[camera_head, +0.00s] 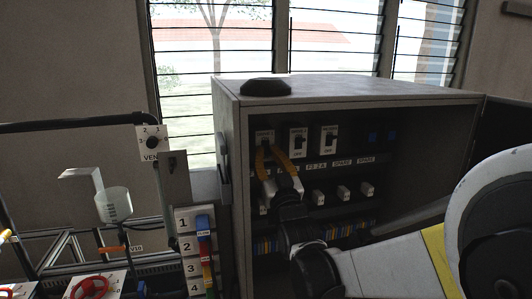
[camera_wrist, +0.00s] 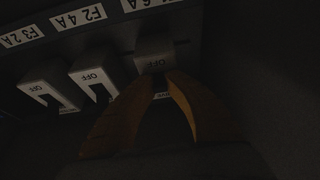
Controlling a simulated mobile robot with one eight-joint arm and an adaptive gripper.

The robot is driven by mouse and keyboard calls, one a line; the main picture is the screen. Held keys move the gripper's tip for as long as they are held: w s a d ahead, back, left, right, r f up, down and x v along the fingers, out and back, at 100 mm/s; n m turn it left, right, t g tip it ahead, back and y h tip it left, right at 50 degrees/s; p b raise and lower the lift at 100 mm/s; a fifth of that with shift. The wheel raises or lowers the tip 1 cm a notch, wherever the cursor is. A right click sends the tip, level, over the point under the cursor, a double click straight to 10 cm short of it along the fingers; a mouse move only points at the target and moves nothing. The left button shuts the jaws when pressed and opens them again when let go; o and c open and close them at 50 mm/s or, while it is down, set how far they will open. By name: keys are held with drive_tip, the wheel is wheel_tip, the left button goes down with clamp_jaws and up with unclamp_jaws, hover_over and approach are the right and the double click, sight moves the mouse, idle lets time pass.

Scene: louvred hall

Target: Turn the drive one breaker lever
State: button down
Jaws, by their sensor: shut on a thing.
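The leftmost breaker (camera_head: 264,136) of the upper row sits inside the open grey cabinet. In the wrist view this breaker (camera_wrist: 154,48) is the rightmost, with an upside-down OFF mark and a label above it partly cut off, ending in 6A. My gripper (camera_head: 268,149) reaches in from the front right, and its orange-brown fingers (camera_wrist: 165,82) close together at this breaker's lever. The lever itself is mostly hidden between the fingertips, and its exact position is unclear in the dark. The middle breaker (camera_head: 299,140) and right breaker (camera_head: 329,139) stand beside it, apart from the fingers.
The cabinet (camera_head: 229,121) has a black dome on top and its door stands open at right. Lower modules (camera_head: 344,193) and coloured terminals (camera_head: 268,246) lie below the breakers. A numbered panel (camera_head: 186,244), a clear cup (camera_head: 113,205) and a rotary switch (camera_head: 152,144) stand at left.

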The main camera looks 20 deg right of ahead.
drive_tip(key=r+g+p, duration=0.1)
drive_tip(key=p, duration=0.1)
drive_tip(key=shift+s+g+p, duration=0.1)
drive_tip(key=shift+g+p, duration=0.2)
drive_tip(key=shift+p, duration=0.05)
drive_tip(key=g+p, duration=0.1)
drive_tip(key=p, duration=0.1)
drive_tip(key=g+p, duration=0.1)
drive_tip(key=p, duration=0.1)
drive_tip(key=shift+r, duration=0.4)
drive_tip(key=g+p, duration=0.3)
drive_tip(key=p, duration=0.1)
drive_tip(key=shift+r, duration=0.15)
drive_tip(key=shift+g+p, duration=0.75)
drive_tip(key=shift+g, duration=0.05)
drive_tip(key=c, duration=1.4)
unclamp_jaws()
